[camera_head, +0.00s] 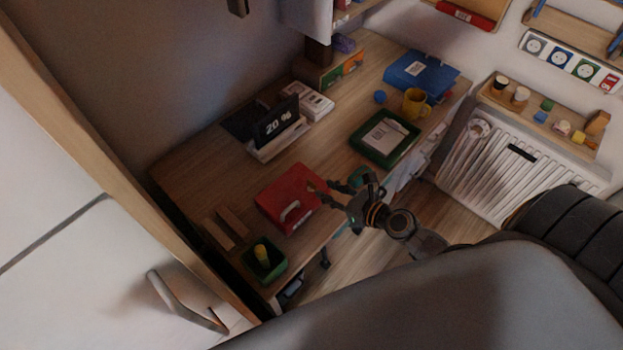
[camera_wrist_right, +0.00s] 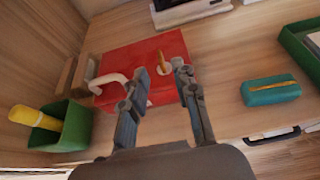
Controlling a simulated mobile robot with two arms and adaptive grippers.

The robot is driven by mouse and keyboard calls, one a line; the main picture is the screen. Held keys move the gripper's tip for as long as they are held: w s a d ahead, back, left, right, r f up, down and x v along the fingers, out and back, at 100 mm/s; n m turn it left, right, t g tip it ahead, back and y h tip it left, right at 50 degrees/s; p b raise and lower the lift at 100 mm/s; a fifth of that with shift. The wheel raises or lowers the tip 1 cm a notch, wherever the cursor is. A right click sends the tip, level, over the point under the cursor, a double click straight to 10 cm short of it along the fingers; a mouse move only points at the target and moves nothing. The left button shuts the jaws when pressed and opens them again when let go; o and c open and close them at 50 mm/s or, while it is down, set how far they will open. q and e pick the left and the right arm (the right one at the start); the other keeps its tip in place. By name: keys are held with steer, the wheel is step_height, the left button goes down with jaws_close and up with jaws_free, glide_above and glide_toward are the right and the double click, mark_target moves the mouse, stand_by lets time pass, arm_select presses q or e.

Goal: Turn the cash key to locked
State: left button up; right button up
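The red cash box (camera_head: 284,203) lies on the wooden desk near its front edge, with a pale handle. Its brass-coloured key (camera_wrist_right: 162,60) stands in a round lock on the top; the key's turn position is hard to read. My right gripper (camera_head: 327,190) is at the right side of the box, close to the key. In the right wrist view its fingers (camera_wrist_right: 157,80) are spread apart. The key shows just beyond the fingertips, nearer the right finger; I cannot tell whether they touch. My left gripper is not in view.
A green pot (camera_head: 264,267) with a yellow item and wooden blocks (camera_head: 226,228) stand left of the box. A teal pouch (camera_wrist_right: 271,91) and a green tray (camera_head: 362,146) are to the right. A dark display (camera_head: 277,120) stands behind. Bare desk lies between.

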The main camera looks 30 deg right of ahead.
mark_target(314, 184)
steer(key=x, duration=0.7)
steer(key=shift+w, duration=0.1)
jaws_close()
